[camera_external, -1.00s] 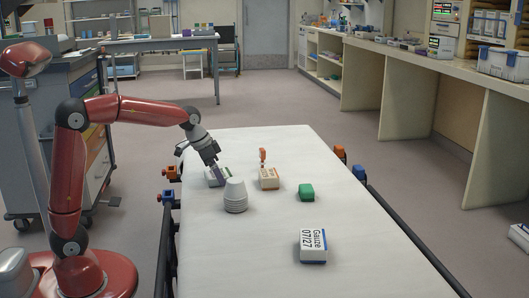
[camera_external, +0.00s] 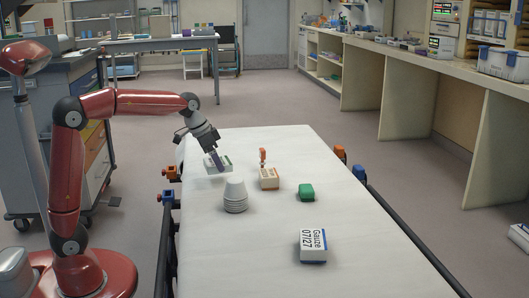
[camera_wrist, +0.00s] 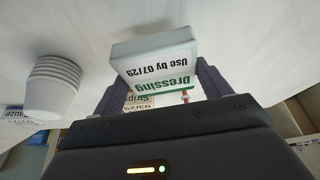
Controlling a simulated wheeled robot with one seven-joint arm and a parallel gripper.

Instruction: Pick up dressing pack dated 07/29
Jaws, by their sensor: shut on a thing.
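The dressing pack (camera_wrist: 156,62) is a white block with a green band. In the wrist view its label reads "Dressing" and "Use by 07/29", upside down. My gripper (camera_wrist: 160,85) is shut on it, with one finger on each side. In the external view my gripper (camera_external: 216,158) holds the pack (camera_external: 218,166) above the far left part of the white stretcher top (camera_external: 265,225). The pack looks tilted there and partly hidden by the fingers.
A stack of whitish cups (camera_external: 235,194) stands just in front of the pack. An orange-marked pack (camera_external: 269,180), a small orange item (camera_external: 263,156) and a green block (camera_external: 306,192) are to the right. A gauze pack dated 07/27 (camera_external: 313,245) lies nearer. The front left stretcher top is clear.

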